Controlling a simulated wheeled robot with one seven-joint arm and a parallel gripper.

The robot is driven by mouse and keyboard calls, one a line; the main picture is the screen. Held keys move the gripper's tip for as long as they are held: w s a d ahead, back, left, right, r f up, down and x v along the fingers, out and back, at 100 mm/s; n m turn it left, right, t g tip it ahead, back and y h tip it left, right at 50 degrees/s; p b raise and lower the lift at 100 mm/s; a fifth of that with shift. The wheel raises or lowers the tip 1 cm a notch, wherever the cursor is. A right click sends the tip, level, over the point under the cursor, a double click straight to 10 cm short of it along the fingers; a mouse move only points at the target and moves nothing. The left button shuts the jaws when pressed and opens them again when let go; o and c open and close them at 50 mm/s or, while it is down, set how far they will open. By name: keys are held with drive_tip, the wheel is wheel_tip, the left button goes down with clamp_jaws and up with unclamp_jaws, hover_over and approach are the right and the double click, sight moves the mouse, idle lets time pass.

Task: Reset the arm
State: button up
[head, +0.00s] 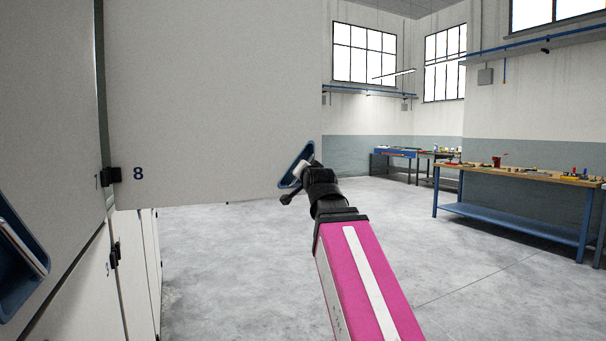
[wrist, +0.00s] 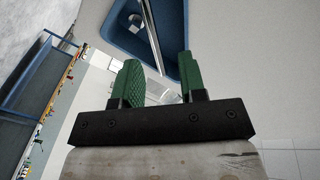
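My gripper (wrist: 160,68) shows in the wrist view with its two green fingers well apart. The metal bar of a blue recessed handle (wrist: 120,38) runs down to the gap between the fingers, with space on both sides of it. I cannot tell whether the bar lies between the fingertips or just beyond them. In the head view my pink arm reaches forward to the handle (head: 289,181) at the lower right of the white door numbered 8 (head: 215,100). The wrist hides the fingers there.
Door 8 stands swung out across the left and middle. Another locker door with a blue handle (head: 20,250) is close at the left edge. Workbenches (head: 515,175) with small items stand at the right and back. The grey floor (head: 235,275) between is clear.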

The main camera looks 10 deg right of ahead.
wheel_tip(320, 180, down, 33)
drive_tip(key=w+d+n+g, duration=0.1)
drive_tip(key=n+g, duration=0.2)
drive_tip(key=g, duration=0.6)
drive_tip(key=s+f+n+g, duration=0.1)
drive_tip(key=s+f+g, duration=0.2)
drive_tip(key=f, duration=0.6)
drive_tip(key=s+d+f+n+g, duration=0.1)
drive_tip(key=s+f+g, duration=0.2)
drive_tip(key=s+f, duration=0.4)
drive_tip(key=s+f+n+g+h, duration=0.1)
drive_tip(key=s+f, duration=0.4)
drive_tip(key=f, duration=0.7)
drive_tip(key=shift+s+d+f+n+g, duration=0.15)
drive_tip(key=shift+s+d+n+g, duration=0.25)
drive_tip(key=shift+g, duration=0.6)
